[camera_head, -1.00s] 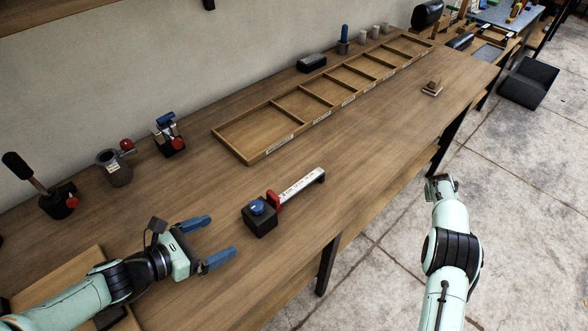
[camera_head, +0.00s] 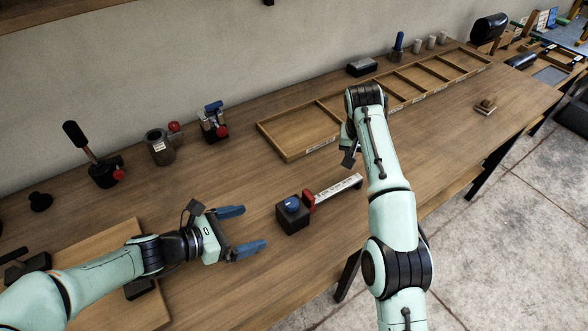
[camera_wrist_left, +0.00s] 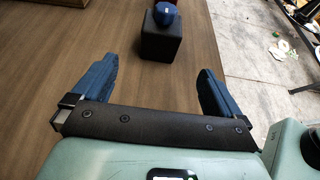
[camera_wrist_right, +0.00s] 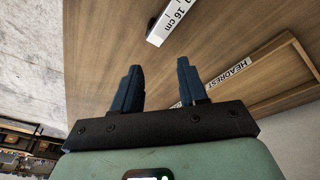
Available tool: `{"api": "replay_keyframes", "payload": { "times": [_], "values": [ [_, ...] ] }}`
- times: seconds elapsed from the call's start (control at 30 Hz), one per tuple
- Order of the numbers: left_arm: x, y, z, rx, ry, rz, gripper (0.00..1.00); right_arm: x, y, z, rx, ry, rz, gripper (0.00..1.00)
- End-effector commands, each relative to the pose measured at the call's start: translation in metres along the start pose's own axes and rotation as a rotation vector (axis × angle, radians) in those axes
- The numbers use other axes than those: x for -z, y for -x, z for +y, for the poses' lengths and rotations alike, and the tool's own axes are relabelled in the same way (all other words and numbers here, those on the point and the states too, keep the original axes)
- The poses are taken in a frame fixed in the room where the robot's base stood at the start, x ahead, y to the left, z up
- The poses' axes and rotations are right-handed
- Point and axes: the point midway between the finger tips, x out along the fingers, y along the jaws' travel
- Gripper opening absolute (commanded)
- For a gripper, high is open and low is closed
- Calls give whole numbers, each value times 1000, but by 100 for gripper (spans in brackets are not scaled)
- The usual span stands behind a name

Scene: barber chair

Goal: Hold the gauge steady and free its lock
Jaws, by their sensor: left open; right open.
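The gauge lies on the bench in the head view. It has a black block (camera_head: 294,220) with a blue knob (camera_head: 291,204), a red part (camera_head: 309,200) and a white scale bar (camera_head: 338,188). My left gripper (camera_head: 254,228) is open and empty, just left of the block, its fingers pointing at it. The block (camera_wrist_left: 162,42) also shows ahead of the open fingers in the left wrist view. My right gripper (camera_wrist_right: 160,82) is open above the bench. The bar's end (camera_wrist_right: 176,20) lies ahead of it in the right wrist view. The right fingers are mostly hidden in the head view.
A long wooden divided tray (camera_head: 290,156) lies behind the gauge. Several fixtures with red knobs, such as the grey cylinder (camera_head: 160,150), stand along the wall. A small wooden piece (camera_head: 486,104) lies far right. The bench around the gauge is clear.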

Motion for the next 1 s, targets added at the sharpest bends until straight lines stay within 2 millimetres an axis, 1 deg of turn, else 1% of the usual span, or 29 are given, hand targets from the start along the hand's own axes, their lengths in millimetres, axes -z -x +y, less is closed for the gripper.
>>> {"api": "replay_keyframes", "payload": {
  "times": [0.03,0.1,0.2,0.33,0.4,0.5,0.57,0.67,0.77,1.0],
  "values": [
    [0,0,0,0,0,0,100,-15,18,-25,26,25,-26,43],
    [0,0,0,0,0,0,100,-36,40,-52,56,53,-69,43],
    [0,0,0,0,0,0,100,-67,68,-83,85,96,-128,43],
    [0,0,0,0,0,0,100,-100,98,-110,108,145,-188,43],
    [0,0,0,0,0,0,100,-113,110,-118,115,164,-211,43],
    [0,0,0,0,0,0,100,-125,120,-125,119,183,-233,43],
    [0,-2,0,1,0,0,100,-129,123,-127,120,188,-239,43],
    [0,-9,0,3,0,0,100,-131,125,-128,120,190,-243,43],
    [0,-23,0,4,1,0,100,-131,124,-127,119,190,-243,43],
    [0,-70,-1,5,1,-1,100,-130,124,-127,119,190,-242,43]
  ]
}}
